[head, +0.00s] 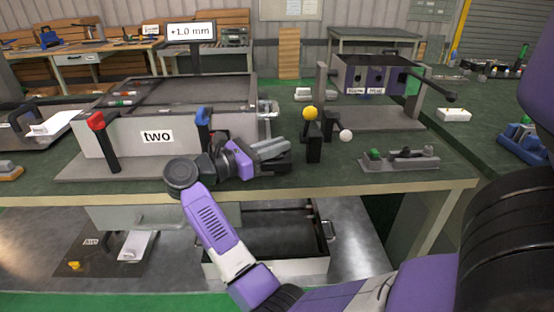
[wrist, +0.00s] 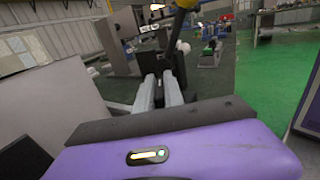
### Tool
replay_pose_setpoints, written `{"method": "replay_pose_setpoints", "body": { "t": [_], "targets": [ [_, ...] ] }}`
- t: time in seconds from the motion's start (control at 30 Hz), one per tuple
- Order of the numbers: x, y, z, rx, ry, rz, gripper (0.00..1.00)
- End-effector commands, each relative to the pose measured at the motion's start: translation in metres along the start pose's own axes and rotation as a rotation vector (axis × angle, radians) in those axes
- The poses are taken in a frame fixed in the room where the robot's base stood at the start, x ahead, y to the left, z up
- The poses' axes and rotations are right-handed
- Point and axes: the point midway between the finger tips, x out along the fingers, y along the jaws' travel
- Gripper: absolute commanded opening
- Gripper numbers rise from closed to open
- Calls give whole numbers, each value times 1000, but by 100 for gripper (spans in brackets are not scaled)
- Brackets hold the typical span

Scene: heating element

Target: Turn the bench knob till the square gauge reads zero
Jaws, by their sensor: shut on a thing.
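The gauge display (head: 190,31) on a dark post at the back left reads "+1.0 mm". My gripper (head: 287,150) lies low over the front of the green bench, pointing right. In the wrist view its two grey fingers (wrist: 158,92) close on a small dark piece (wrist: 158,88), which looks like the bench knob; the fingers hide most of it. Just beyond the fingers stands a black post with a yellow ball (head: 310,113). A white ball (head: 345,136) on a lever is to its right, and also shows in the wrist view (wrist: 184,46).
A grey box labelled "two" (head: 205,137) with red (head: 96,120) and blue (head: 203,115) handles stands left of my gripper. A grey and purple machine (head: 375,77) stands behind right. A small fixture (head: 400,159) lies at the right front. Bare bench shows between them.

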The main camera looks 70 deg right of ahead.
Motion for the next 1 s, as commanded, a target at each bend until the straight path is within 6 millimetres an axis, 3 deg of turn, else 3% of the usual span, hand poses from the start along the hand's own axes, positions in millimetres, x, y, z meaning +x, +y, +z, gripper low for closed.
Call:
{"method": "replay_pose_setpoints", "body": {
  "t": [0.3,0.83,0.87,0.9,0.93,1.0],
  "targets": [
    [0,-1,-2,-1,0,-102,0],
    [0,-1,0,-2,-1,-120,0],
    [0,-1,0,-2,-1,-120,19],
    [0,-1,0,-2,-1,-120,26],
    [0,-1,0,-2,-1,-120,32],
    [0,-1,0,-1,-1,-119,35]
  ]
}}
